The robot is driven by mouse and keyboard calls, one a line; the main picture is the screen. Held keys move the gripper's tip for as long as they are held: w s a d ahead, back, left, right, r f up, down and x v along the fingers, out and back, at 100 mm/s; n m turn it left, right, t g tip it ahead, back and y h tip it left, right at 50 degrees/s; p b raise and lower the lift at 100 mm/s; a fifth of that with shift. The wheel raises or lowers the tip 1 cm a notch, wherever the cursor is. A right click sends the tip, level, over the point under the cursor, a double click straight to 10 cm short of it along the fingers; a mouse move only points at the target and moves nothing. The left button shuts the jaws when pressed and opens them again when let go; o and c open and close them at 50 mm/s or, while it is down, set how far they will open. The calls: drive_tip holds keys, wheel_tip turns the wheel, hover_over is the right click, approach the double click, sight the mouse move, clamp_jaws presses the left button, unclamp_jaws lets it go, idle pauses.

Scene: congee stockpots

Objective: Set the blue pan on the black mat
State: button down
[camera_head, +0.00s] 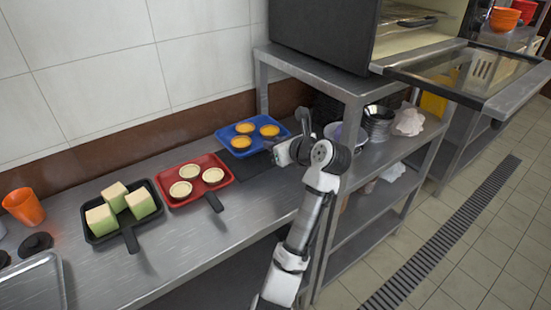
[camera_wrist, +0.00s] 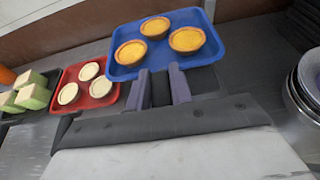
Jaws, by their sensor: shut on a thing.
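The blue pan (camera_head: 257,144) holds three orange-filled tarts, and its tray also fills the top of the wrist view (camera_wrist: 165,60). My gripper (camera_head: 283,152) is at the pan's right side in the head view. In the wrist view its two fingers (camera_wrist: 160,88) are shut around the pan's dark handle. The black mat (camera_head: 252,166) lies on the steel counter, below and in front of the pan in the head view, partly hidden by the pan and my gripper. I cannot tell whether the pan touches the mat.
A red pan (camera_head: 198,186) with three pale tarts stands left of the mat. A black pan (camera_head: 108,238) with green-and-white blocks is farther left. A shelf post (camera_head: 263,90) and an oven (camera_head: 325,35) stand close behind and right.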

drive_tip(key=shift+f, duration=2.8)
drive_tip(key=c, duration=1.3)
unclamp_jaws()
drive_tip(key=shift+f, duration=0.1)
drive_tip(key=shift+o, duration=0.2)
drive_tip(key=shift+s+d+r, duration=0.1)
drive_tip(key=shift+r, duration=0.1)
drive_tip(key=b+v, duration=0.1)
drive_tip(key=v, duration=1)
drive_tip(key=shift+s+d+r, duration=0.15)
drive_tip(key=shift+s+r, duration=0.05)
drive_tip(key=shift+s, duration=0.1)
